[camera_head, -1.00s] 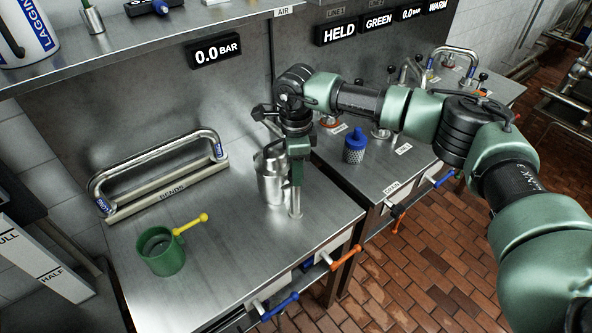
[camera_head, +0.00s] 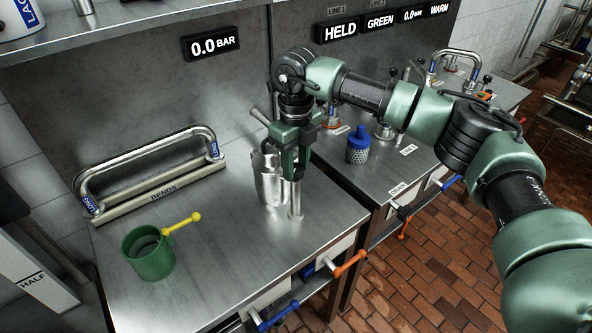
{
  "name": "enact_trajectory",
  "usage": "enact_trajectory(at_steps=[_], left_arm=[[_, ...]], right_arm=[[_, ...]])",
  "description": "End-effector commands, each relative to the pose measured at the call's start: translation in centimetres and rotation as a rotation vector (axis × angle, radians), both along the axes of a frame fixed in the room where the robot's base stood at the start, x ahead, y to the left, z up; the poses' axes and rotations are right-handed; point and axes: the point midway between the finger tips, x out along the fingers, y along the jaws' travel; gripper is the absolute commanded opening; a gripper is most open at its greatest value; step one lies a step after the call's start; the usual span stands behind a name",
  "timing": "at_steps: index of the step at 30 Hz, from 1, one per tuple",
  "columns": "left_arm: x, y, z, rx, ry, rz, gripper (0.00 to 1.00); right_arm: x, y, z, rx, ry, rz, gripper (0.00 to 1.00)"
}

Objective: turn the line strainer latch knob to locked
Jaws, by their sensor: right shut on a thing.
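The line strainer looks like the steel cylindrical body (camera_head: 268,186) standing on the steel bench beside a thin upright post (camera_head: 296,204). My right gripper (camera_head: 294,172) points down right at the strainer, at the post side. Its green fingers are close together, shut on a small part that they mostly hide; this seems to be the latch knob. I cannot read the knob's position or any locked mark. My left gripper is not in view.
A blue-topped mesh strainer basket (camera_head: 357,150) stands on the right bench. Blue and orange valve handles (camera_head: 348,264) stick out along the front edge.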

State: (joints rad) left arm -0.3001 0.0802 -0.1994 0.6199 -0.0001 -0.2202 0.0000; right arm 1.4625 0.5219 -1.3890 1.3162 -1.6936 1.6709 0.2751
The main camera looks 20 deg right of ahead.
Motion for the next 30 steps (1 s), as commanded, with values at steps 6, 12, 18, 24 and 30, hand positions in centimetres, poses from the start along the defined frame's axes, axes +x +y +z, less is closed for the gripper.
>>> enact_trajectory(at_steps=[6,12,18,24,30], left_arm=[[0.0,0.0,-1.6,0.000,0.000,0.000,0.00],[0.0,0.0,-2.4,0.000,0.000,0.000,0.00],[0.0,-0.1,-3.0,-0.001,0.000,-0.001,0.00],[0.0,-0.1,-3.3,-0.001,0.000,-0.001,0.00],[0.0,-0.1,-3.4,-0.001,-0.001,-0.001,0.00]], right_arm=[[0.1,0.0,0.0,0.000,-0.005,-0.204,0.00],[0.1,0.0,0.1,0.002,-0.007,-0.373,0.00],[0.1,0.0,0.1,0.001,-0.006,-0.501,0.00],[0.1,0.0,0.2,0.002,-0.007,-0.581,0.00],[0.2,0.0,0.3,0.003,-0.006,-0.617,0.00]])
